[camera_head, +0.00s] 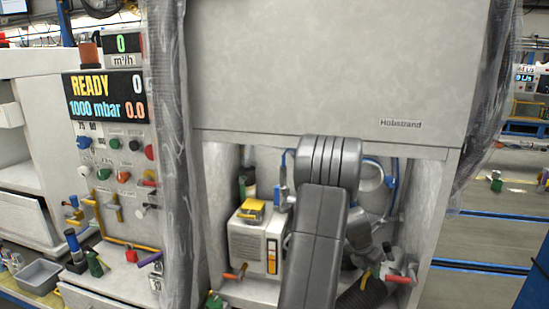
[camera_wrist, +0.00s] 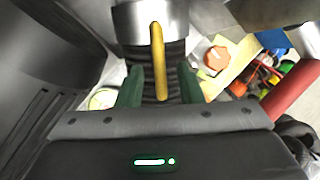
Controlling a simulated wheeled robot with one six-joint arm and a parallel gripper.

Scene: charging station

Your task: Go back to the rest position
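My gripper (camera_wrist: 160,88) shows in the wrist view, with two green fingers standing apart. A yellow lever (camera_wrist: 157,60) lies between the fingers in the picture, over a black ribbed hose (camera_wrist: 172,52) with a metal collar. Neither finger is seen closed on the lever or hose; the depth between them is hard to judge. My gripper is hidden there behind the arm.
A beige box with a yellow top (camera_head: 254,245) stands left of my arm in the niche. A red-handled valve (camera_head: 398,279) and a black hose (camera_head: 362,297) are at the right. A control panel reading READY (camera_head: 105,97) stands left. Plastic sheeting (camera_head: 178,150) hangs beside the niche.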

